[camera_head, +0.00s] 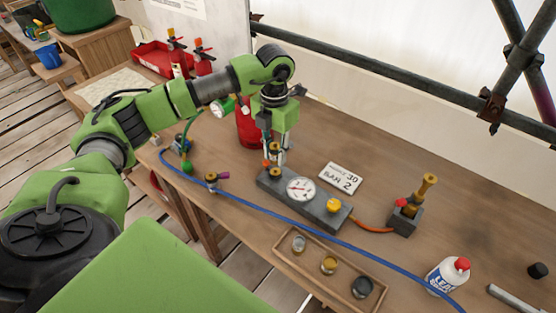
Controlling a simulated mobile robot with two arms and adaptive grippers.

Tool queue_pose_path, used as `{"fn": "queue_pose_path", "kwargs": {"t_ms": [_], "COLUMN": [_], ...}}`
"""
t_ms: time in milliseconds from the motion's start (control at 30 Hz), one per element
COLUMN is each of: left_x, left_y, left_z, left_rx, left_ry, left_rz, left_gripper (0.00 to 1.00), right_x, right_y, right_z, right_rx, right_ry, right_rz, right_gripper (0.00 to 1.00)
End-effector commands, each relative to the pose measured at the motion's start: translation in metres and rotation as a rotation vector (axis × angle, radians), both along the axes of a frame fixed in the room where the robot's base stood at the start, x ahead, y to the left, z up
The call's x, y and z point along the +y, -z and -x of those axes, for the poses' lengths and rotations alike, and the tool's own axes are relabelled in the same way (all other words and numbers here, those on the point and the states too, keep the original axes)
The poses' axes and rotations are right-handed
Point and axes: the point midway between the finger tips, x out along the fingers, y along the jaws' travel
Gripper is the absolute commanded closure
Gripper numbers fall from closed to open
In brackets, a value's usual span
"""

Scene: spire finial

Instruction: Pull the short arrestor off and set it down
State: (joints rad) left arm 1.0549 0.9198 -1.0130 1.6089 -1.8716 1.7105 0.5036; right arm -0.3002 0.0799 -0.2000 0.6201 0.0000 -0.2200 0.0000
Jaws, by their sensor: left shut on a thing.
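My left gripper (275,146) points down over the left end of a dark grey block (316,208) on the wooden bench. It is shut on a small brass-and-metal piece (275,173), which I take to be the short arrestor. The fingers hide most of it, and I cannot tell whether it still touches the block. The block carries a round white gauge (300,188) and a yellow knob (333,205). A taller brass fitting (427,188) stands on a small grey block to the right. My right gripper is not in view.
A wooden tray (316,276) with several round pieces lies in front. A blue hose (300,230) crosses the bench. The bench's back right is clear.

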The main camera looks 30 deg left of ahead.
Motion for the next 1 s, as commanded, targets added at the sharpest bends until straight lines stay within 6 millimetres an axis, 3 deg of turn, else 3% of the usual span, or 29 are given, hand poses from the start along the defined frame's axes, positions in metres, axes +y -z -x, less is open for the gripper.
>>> {"fn": "queue_pose_path", "kwargs": {"t_ms": [400,1000], "left_x": [0.0,-0.005], "left_y": [-0.017,-0.016], "left_z": [0.0,0.0], "left_rx": [-0.002,-0.002], "left_ry": [0.0,0.001], "left_rz": [0.0,0.001], "left_gripper": [1.0,1.0], "right_x": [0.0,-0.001], "right_y": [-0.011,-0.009], "right_z": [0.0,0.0], "right_rx": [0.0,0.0], "right_ry": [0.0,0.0], "right_rz": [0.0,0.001], "right_gripper": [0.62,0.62]}}
